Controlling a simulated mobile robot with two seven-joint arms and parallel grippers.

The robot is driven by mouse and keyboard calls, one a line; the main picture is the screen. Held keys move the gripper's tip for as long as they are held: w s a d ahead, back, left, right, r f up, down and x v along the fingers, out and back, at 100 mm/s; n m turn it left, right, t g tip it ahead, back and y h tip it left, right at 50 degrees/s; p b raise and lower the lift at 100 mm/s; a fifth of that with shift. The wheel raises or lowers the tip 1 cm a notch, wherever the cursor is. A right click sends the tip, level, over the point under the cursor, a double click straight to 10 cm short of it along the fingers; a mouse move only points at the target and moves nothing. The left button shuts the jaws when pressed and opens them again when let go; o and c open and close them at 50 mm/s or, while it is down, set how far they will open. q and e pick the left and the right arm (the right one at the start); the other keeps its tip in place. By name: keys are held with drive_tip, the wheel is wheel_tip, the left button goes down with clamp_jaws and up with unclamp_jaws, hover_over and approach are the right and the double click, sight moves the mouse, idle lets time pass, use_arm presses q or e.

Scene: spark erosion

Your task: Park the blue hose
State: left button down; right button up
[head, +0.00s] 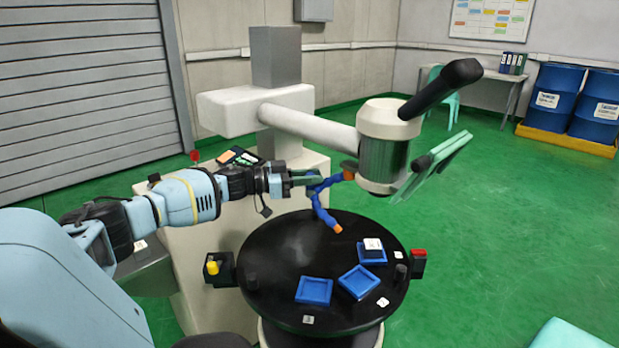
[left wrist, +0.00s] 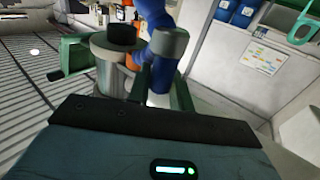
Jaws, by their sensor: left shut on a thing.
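The blue hose (head: 320,200) shows above the far side of the black round table. It has several bends and an orange tip (head: 338,229) pointing down to the right. Its upper end runs to an orange fitting (head: 349,173) beside the machine head (head: 383,150). My left gripper (head: 312,180) is shut on the hose near its upper part. In the left wrist view the blue hose (left wrist: 163,76) stands close by the green fingers, partly hidden by grey cylindrical parts. I cannot tell which post or holder is the hose's parking place. My right gripper is not in view.
The black round table (head: 285,255) carries blue square trays (head: 314,290), one with a small block (head: 373,245) in it. A yellow-button box (head: 214,267) and a red-button box (head: 418,262) flank it. The machine arm (head: 310,127) hangs above.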

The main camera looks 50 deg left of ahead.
use_arm(q)
drive_tip(key=c, duration=1.3)
unclamp_jaws()
drive_tip(key=shift+d+f, duration=0.2)
drive_tip(key=shift+f, duration=0.15)
drive_tip(key=shift+w+r, duration=0.1)
drive_tip(key=shift+w, duration=0.05)
drive_tip(key=shift+a, duration=0.1)
drive_tip(key=shift+s, duration=0.25)
drive_tip(key=p+v, duration=0.2)
drive_tip(key=v, duration=0.5)
drive_tip(key=shift+s+a, duration=0.1)
drive_tip(key=shift+s, duration=0.05)
